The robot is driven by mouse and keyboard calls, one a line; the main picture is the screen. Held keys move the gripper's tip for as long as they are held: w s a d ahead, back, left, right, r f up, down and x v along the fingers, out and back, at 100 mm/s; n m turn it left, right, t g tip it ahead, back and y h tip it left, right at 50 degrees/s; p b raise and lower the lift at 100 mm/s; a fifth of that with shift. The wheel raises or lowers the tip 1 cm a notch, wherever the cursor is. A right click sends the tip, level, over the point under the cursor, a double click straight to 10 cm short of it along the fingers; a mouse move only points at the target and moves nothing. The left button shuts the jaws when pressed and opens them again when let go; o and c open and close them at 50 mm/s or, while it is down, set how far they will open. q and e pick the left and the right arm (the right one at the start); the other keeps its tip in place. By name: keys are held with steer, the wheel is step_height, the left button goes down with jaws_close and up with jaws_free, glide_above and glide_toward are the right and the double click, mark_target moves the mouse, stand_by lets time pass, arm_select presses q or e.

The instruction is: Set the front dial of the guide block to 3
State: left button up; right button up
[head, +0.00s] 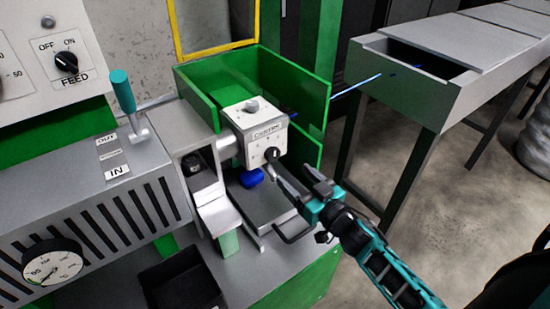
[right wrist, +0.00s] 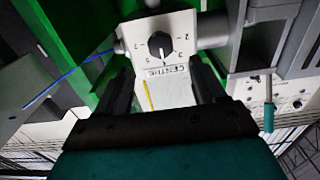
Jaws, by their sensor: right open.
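The guide block (head: 241,147) is a white box with lettering on its upper face, mounted on the green machine. Its front dial (head: 272,154) is a small round black knob with marks around it. In the right wrist view the block (right wrist: 187,24) appears upside down, and the dial (right wrist: 158,43) has digits around it. A light pointer line shows on the knob, but I cannot tell surely which digit it marks. My right gripper (head: 291,170) is open in front of the dial. In the right wrist view its fingers (right wrist: 162,76) are apart, with nothing between them.
A green guard (head: 295,85) rises behind the block. A blue thing (head: 251,178) sits below it. A teal-handled lever (head: 123,92) and FEED knob (head: 66,62) are at left. A thin blue cable (head: 357,85) runs to the grey trough (head: 400,105) at right.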

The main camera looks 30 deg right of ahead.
mark_target(275, 157)
steer(key=w, duration=0.3)
steer(key=w+a, duration=0.1)
steer(key=w, duration=0.5)
steer(key=shift+a+b, duration=0.2)
steer(key=shift+b, duration=0.1)
steer(key=shift+s, duration=0.1)
steer(key=c, duration=1)
steer(key=shift+c, duration=0.2)
steer(key=shift+n, duration=0.4)
steer(key=n, duration=0.3)
steer(key=shift+n, duration=0.3)
steer(key=shift+d+n+b, duration=0.1)
steer(key=shift+n+b, duration=0.4)
steer(key=shift+n, duration=1.7)
